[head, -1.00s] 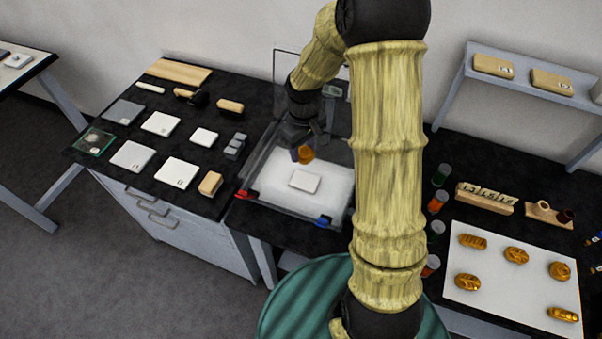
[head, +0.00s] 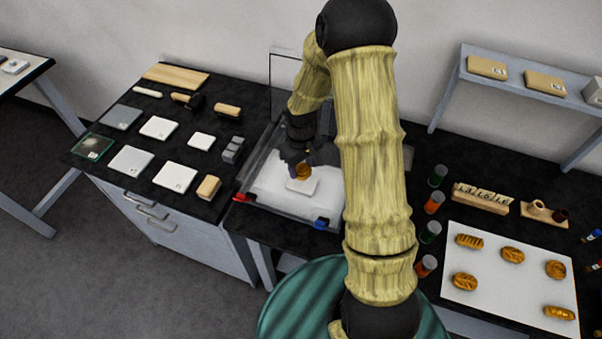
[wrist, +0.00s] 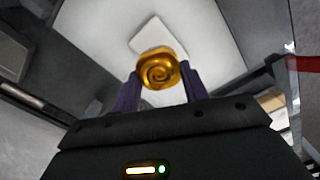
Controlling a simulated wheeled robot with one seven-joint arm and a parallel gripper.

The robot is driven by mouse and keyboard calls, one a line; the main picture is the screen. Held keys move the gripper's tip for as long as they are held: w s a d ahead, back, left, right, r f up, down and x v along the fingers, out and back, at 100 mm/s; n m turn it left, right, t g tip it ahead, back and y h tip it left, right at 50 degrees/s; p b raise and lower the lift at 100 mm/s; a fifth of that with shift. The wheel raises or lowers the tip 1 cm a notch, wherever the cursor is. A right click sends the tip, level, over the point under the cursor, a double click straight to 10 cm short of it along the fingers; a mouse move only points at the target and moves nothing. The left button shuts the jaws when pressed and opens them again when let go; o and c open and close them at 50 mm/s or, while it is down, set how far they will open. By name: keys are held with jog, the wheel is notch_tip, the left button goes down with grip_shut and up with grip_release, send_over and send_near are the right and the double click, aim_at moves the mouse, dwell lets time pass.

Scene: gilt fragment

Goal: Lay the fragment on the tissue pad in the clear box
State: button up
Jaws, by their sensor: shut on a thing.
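The fragment (wrist: 157,70) is a small gilt piece with a spiral relief. My gripper (wrist: 160,88) is shut on it, with a dark purple finger on each side. In the head view the gilt fragment (head: 300,171) appears small between the fingers of my gripper (head: 301,166), inside the clear box (head: 284,209). The tissue pad (head: 303,188) is a small white square on the box's white floor. The fragment overlaps the pad's far part in the head view. I cannot tell whether they touch. In the wrist view the pad (wrist: 150,36) shows partly behind the fragment.
The box's clear lid (head: 285,83) stands open at the back. Red (head: 242,198) and blue (head: 321,223) clips sit at its front corners. A white sheet (head: 490,290) with several gilt pieces lies right. Blocks, tiles and brushes cover the left counter. Coloured vials (head: 434,203) stand right of my arm.

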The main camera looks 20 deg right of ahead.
aim_at(301, 174)
jog(key=shift+f, duration=0.1)
jog(key=shift+f+p, duration=0.35)
jog(key=shift+f, duration=1.65)
jog(key=shift+f, duration=0.2)
jog(key=o, duration=1)
jog(key=shift+o, duration=0.2)
jog(key=shift+r, duration=0.1)
notch_tip(301, 174, up, 12)
jog(key=shift+r+b, duration=0.15)
jog(key=shift+b, duration=0.85)
jog(key=shift+s, duration=0.1)
